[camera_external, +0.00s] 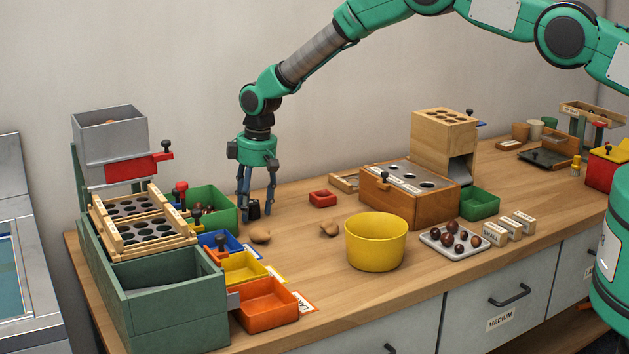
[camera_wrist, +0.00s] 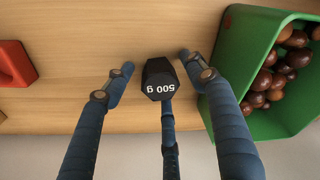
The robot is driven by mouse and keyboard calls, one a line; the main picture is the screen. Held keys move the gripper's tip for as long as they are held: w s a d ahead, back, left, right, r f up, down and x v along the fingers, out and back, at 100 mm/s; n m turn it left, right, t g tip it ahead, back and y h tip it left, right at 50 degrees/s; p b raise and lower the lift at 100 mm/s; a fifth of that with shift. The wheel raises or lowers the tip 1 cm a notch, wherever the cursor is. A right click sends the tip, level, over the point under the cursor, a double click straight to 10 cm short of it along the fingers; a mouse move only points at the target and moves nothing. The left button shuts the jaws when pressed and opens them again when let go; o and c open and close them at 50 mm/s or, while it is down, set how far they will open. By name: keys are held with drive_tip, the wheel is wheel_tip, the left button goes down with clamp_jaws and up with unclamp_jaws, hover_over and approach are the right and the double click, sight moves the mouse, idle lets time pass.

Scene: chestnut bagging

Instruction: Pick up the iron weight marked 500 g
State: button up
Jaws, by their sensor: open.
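The iron weight (camera_wrist: 159,78) is a small black block with "500 g" in white on its top, upside down in the wrist view. It stands on the wooden table and also shows in the external view (camera_external: 254,209), partly covered by my fingers. My gripper (camera_wrist: 155,80) is open, with blue fingers on both sides of the weight and a third finger below it in the wrist view. Gaps show between the two side fingers and the weight. In the external view my gripper (camera_external: 257,212) points straight down around the weight, its fingertips low near the table.
A green bin (camera_wrist: 223,60) of chestnuts stands close beside one finger. A red block-like tray (camera_external: 322,198) lies on the other side. Brown lumps (camera_external: 260,236) lie in front of the gripper. A yellow pot (camera_external: 375,248) stands farther right. The wall is close behind.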

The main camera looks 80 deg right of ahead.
sight(251, 202)
clamp_jaws()
idle(0.3)
drive_tip(key=shift+r, duration=0.1)
drive_tip(key=shift+w+r, duration=0.1)
drive_tip(key=shift+r, duration=1.7)
drive_tip(key=s+a, duration=0.1)
drive_tip(key=s, duration=0.4)
drive_tip(key=s+a+r+p, duration=0.1)
drive_tip(key=s+a, duration=0.1)
drive_tip(key=s, duration=0.3)
drive_tip(key=s+a, duration=0.1)
drive_tip(key=s, duration=0.4)
drive_tip(key=shift+s+a+r, duration=0.15)
drive_tip(key=shift+s, duration=0.1)
